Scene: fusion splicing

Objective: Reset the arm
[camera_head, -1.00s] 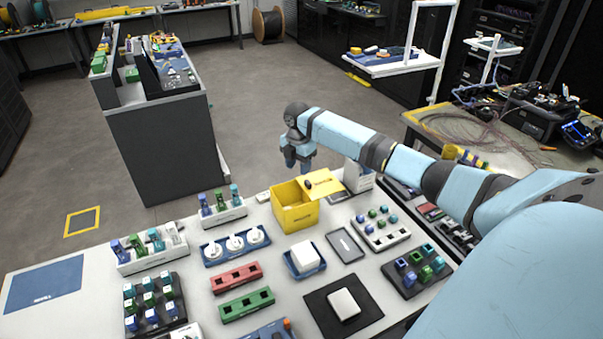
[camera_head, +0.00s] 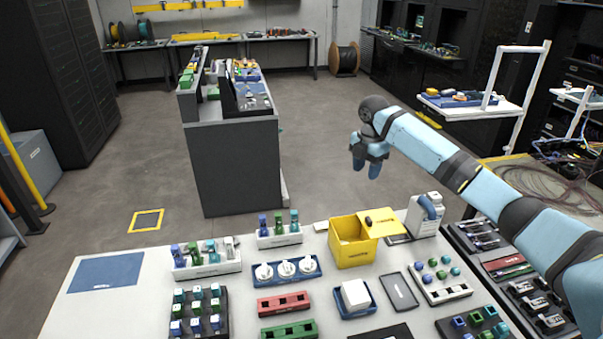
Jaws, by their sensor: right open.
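My right arm reaches in from the right side of the head view. My right gripper (camera_head: 366,169) hangs fingers down, open and empty, in the air beyond the far edge of the work table (camera_head: 110,313). It appears above and behind the yellow box (camera_head: 352,252) and touches nothing that I can see. My left gripper is not in view.
The table holds a rack of coloured connectors (camera_head: 206,267), a blue tray with white spools (camera_head: 287,281), red (camera_head: 283,304) and green blocks, and a white device (camera_head: 423,215). A grey cabinet (camera_head: 234,167) stands beyond. Open floor lies around it.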

